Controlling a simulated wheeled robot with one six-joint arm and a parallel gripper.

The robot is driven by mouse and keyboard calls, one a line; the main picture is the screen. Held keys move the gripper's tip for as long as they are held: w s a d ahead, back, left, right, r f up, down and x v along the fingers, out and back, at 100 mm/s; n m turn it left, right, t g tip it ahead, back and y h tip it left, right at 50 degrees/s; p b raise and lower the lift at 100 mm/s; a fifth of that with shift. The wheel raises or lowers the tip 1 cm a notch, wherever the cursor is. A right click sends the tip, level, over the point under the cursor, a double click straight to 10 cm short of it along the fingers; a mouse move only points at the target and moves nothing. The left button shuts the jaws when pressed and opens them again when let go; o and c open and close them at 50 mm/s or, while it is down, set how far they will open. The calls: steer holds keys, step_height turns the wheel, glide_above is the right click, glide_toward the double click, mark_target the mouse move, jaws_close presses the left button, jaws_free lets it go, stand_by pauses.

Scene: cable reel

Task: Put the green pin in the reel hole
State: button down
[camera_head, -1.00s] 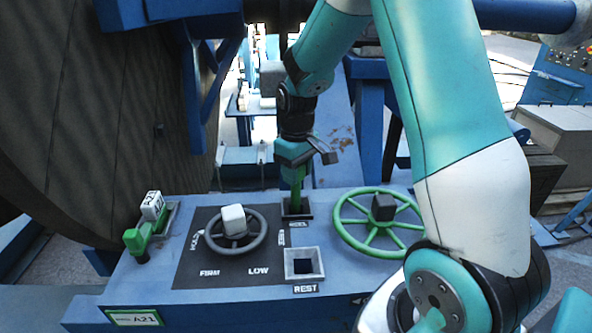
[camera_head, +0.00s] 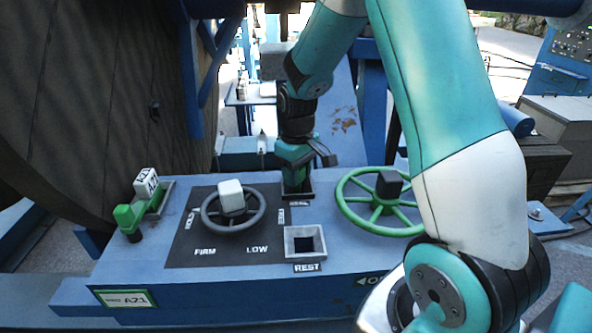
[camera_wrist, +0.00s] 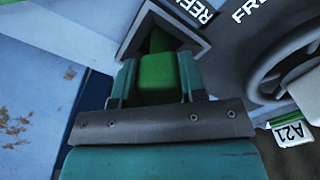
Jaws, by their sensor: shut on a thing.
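My gripper (camera_head: 295,163) points down over the reel hole, a square dark-framed socket (camera_head: 309,192) at the back of the blue console. It is shut on the green pin, whose upper part (camera_wrist: 158,76) shows between the jaws in the wrist view. The pin's lower part goes into the reel hole, whose frame also shows in the wrist view (camera_wrist: 191,33). How deep the pin sits is hidden. In the head view the jaws are close above the socket frame and mostly cover the pin.
The empty REST socket (camera_head: 305,243) is in front of the reel hole. A grey handwheel (camera_head: 234,208) is to the left and a green handwheel (camera_head: 350,213) to the right.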

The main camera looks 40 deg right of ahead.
steer(key=shift+f, duration=0.25)
steer(key=shift+s, duration=0.15)
stand_by(0.5)
steer(key=c, duration=0.6)
jaws_free()
step_height(320, 180, up, 18)
steer(key=b, duration=0.2)
steer(key=shift+f, duration=0.25)
